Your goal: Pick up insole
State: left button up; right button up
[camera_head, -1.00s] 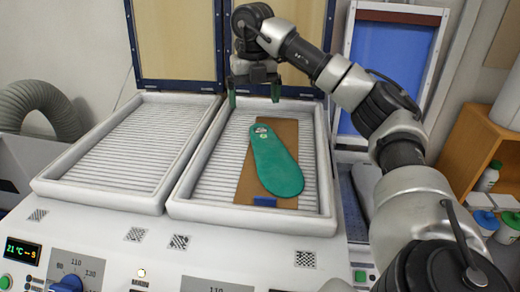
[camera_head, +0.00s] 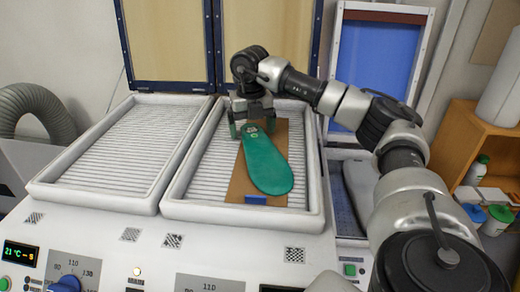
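The green insole (camera_head: 264,166) lies on a brown board (camera_head: 240,187) in the right-hand tray of the white machine. Its narrow end points to the back and its wide end to the front. My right gripper (camera_head: 253,130) is over the narrow back end of the insole. Its two green-tipped fingers are spread, one on each side of that end. I cannot tell whether they touch the insole. My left gripper is not in view.
The right tray (camera_head: 177,207) has a raised white rim, and an empty ribbed left tray (camera_head: 125,152) is beside it. Upright lids (camera_head: 165,45) stand behind them. A control panel with a dial (camera_head: 66,284) is in front. A shelf (camera_head: 463,150) with bottles stands at the right.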

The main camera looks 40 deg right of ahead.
jog(key=c, duration=0.9)
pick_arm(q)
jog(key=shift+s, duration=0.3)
pick_arm(e)
jog(key=shift+r, duration=0.1)
jog(key=shift+r+b, duration=0.35)
jog(key=shift+r, duration=0.2)
notch_tip(320, 180, up, 3)
jog(key=shift+f+b, duration=0.1)
jog(key=shift+b, duration=0.55)
jog(key=shift+s+r+b, duration=0.2)
jog(key=shift+s, duration=0.3)
jog(key=shift+s+r+b, duration=0.15)
jog(key=shift+s+b, duration=0.05)
jog(key=shift+s, duration=0.25)
pick_arm(q)
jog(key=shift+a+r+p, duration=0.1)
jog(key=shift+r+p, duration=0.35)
jog(key=shift+p, duration=1.4)
pick_arm(e)
jog(key=shift+s+d+r, duration=0.1)
jog(key=shift+s+r, duration=0.95)
jog(key=shift+s, duration=0.6)
jog(key=shift+s+a+r, duration=0.1)
jog(key=shift+s+r, duration=0.95)
jog(key=shift+s, duration=0.55)
jog(key=shift+s+d+r, duration=0.1)
jog(key=shift+s+r, duration=0.95)
jog(key=shift+s, duration=0.6)
